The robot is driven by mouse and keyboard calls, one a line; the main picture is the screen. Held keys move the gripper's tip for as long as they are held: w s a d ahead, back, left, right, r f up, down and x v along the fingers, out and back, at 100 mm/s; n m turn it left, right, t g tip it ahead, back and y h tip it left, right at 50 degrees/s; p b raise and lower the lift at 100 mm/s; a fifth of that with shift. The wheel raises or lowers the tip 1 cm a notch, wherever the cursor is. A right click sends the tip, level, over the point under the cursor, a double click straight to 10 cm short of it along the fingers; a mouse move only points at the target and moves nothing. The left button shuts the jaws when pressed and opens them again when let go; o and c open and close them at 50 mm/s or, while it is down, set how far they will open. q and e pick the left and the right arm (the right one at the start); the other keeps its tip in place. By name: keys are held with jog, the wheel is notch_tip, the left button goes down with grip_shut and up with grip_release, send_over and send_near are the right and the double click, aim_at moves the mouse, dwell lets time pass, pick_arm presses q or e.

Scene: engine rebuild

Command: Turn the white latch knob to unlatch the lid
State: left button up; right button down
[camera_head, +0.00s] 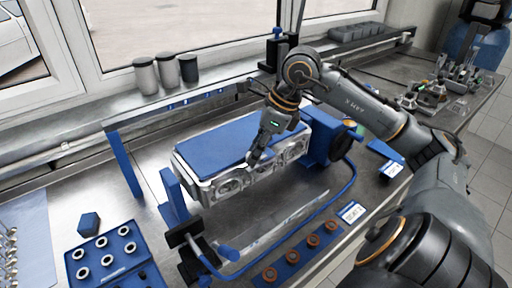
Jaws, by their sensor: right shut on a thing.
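The blue lid (215,148) lies flat and closed on top of a silver engine block (230,184), which is held in a blue stand. My right gripper (254,158) points down at the lid's front long edge, about midway along the block. Its fingers are shut on the white latch knob there. The fingers hide nearly all of the knob, so I cannot tell how far it is turned. My left gripper is not in view.
A blue round-ended drive unit (326,140) stands at the block's right end, with a blue hose curving in front. A blue tray of metal rings (105,254) is at the front left. A blue strip with several copper-coloured parts (297,262) lies in front.

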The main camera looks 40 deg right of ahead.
jog(key=shift+m, duration=0.3)
jog(key=shift+m+h+b, duration=0.5)
jog(key=shift+m+b, duration=0.1)
jog(key=shift+m, duration=0.4)
jog(key=m, duration=0.2)
jog(key=shift+a+r+m+t+h, duration=0.1)
jog(key=shift+a+m+t+h, duration=0.1)
jog(key=shift+m+t+h, duration=0.15)
jog(key=m, duration=0.1)
jog(key=m+h+p, duration=0.1)
jog(key=m, duration=0.1)
jog(key=shift+a+m+h+p, duration=0.15)
jog(key=shift+m+h+p, duration=0.1)
jog(key=shift+p, duration=0.05)
jog(key=m+h, duration=0.1)
jog(key=m, duration=0.1)
jog(key=m+h+p, duration=0.1)
jog(key=m, duration=0.2)
jog(key=shift+a, duration=0.2)
jog(key=m+g+h+p, duration=0.1)
jog(key=m+p, duration=0.1)
jog(key=m, duration=0.1)
jog(key=shift+w+r, duration=0.1)
jog(key=shift+m+g+p, duration=0.25)
jog(key=shift+m+p, duration=0.2)
jog(key=shift+m, duration=0.25)
jog(key=shift+f, duration=0.2)
